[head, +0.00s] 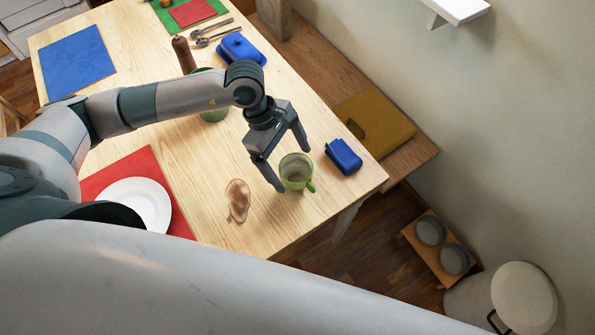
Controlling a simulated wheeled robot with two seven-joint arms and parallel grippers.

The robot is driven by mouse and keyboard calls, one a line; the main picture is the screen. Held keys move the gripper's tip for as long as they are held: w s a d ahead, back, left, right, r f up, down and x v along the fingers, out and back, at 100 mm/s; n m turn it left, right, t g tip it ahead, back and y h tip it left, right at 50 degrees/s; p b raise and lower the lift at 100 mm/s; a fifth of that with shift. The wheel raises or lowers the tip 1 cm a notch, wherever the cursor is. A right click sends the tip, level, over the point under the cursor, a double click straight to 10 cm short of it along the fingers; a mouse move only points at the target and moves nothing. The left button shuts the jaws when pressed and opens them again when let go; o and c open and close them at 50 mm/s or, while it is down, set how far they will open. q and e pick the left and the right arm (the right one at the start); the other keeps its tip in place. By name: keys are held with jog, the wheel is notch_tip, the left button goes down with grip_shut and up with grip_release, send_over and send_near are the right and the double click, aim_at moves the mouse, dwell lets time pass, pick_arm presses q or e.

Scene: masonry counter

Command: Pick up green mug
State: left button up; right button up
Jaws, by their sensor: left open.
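The green mug (297,172) stands upright on the wooden table near its right end, with its handle toward the lower right. My left gripper (291,169) reaches in from the left above the mug. Its two fingers are spread apart, one seen to the left of the mug and one at its upper right. I cannot tell whether either finger touches the mug. My right gripper does not show.
A white plate (140,203) lies on a red mat (182,226). The wooden table (290,232) has bare room below the mug.

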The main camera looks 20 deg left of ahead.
aim_at(298, 173)
pick_arm(q)
jog(key=shift+d+f+p, duration=0.15)
jog(key=shift+f+p, duration=0.15)
jog(key=shift+p, duration=0.15)
jog(key=p+x, duration=0.2)
jog(key=x, duration=0.1)
jog(key=shift+d+f, duration=0.1)
jog(key=shift+f, duration=0.3)
jog(key=shift+w+d+f, duration=0.1)
jog(key=shift+f, duration=0.25)
jog(key=c, duration=1.3)
jog(key=shift+o, duration=0.2)
jog(key=shift+r, duration=0.15)
